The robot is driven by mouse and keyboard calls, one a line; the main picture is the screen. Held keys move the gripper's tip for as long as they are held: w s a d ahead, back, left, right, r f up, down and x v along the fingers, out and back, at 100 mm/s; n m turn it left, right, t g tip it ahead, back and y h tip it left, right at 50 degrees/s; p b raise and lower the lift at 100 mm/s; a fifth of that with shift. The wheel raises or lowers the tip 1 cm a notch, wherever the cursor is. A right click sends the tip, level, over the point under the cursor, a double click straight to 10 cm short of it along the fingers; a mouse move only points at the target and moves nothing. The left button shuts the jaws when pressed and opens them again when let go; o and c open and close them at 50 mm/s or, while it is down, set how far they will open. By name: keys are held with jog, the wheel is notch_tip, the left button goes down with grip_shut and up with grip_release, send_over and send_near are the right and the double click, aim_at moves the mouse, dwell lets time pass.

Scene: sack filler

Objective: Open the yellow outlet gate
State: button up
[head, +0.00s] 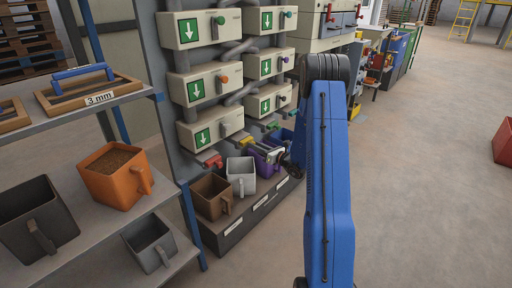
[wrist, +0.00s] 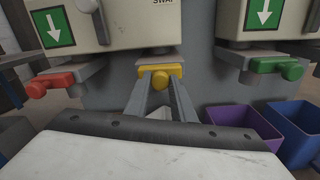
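The yellow outlet gate (wrist: 160,70) is a bar with a round knob, below a cream box in the middle of the wrist view. My gripper (wrist: 160,82) points at it, with its two grey fingers apart and their tips on either side of the knob. I cannot tell whether the tips touch the knob. In the head view my gripper (head: 268,152) is small and partly hidden by my blue arm, in front of the outlet row. A white bin (head: 240,173) stands below the row; only a bit of it shows between the fingers in the wrist view.
A red gate (wrist: 63,78) is left of the yellow one and a green gate (wrist: 277,66) right of it. A brown bin (head: 210,195) and a purple bin (wrist: 245,126) flank the white bin. A shelf (head: 190,240) with scoops stands at the left.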

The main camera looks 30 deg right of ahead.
jog(key=shift+v, duration=3.2)
grip_shut()
jog(key=o, duration=1)
grip_release()
jog(key=shift+s+d, duration=0.1)
jog(key=v, duration=1.7)
jog(key=shift+s, duration=0.2)
jog(key=shift+r, duration=0.1)
